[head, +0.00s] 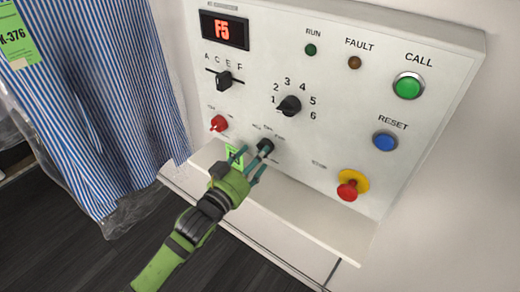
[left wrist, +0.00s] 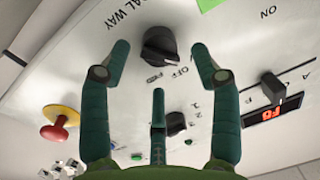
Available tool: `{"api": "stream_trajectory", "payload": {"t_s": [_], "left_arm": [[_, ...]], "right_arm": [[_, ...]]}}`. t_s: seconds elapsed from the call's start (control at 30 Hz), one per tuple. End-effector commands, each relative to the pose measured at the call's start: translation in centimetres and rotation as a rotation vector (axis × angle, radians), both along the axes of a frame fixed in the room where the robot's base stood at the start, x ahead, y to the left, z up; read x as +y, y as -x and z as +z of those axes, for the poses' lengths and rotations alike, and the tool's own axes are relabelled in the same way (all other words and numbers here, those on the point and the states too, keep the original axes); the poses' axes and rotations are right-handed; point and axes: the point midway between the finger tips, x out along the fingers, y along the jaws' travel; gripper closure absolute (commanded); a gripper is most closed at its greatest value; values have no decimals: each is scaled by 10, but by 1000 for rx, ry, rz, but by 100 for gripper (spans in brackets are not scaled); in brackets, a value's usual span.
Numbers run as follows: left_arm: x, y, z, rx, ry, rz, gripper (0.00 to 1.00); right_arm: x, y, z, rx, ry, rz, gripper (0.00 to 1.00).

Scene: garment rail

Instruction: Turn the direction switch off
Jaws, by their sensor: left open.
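A small black rotary knob (head: 265,146) sits low on the white control panel, with labels around it too small to read in the head view. In the left wrist view the black knob (left wrist: 159,46) shows large, with "OFF" and part of "...AL WAY" printed near it; I take it for the direction switch. I cannot tell its setting for sure. My left gripper (head: 253,161) is open in front of this knob. In the left wrist view its fingers (left wrist: 160,65) stand on both sides of the knob, with a third finger below; contact cannot be told.
The panel (head: 330,160) also bears a numbered black knob (head: 289,105), a lettered selector (head: 224,80), a red switch (head: 218,123), green (head: 408,86) and blue (head: 385,141) buttons, and a red-yellow stop button (head: 349,187). A striped garment (head: 110,100) hangs at the left.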

Motion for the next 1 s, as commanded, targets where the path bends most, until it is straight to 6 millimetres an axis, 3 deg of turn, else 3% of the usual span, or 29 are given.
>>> {"api": "stream_trajectory", "payload": {"t_s": [0.2,0.57,0.7,1.0], "left_arm": [[-12,-19,1,1,0,1,37],[-14,-23,0,1,-1,0,37],[-14,-23,0,1,-1,0,93],[-14,-23,1,-7,-6,1,94]], "right_arm": [[1,0,7,1,-1,2,100],[1,0,7,0,-2,3,100],[2,0,7,0,-3,3,100],[4,-1,7,-2,-5,2,100]]}}
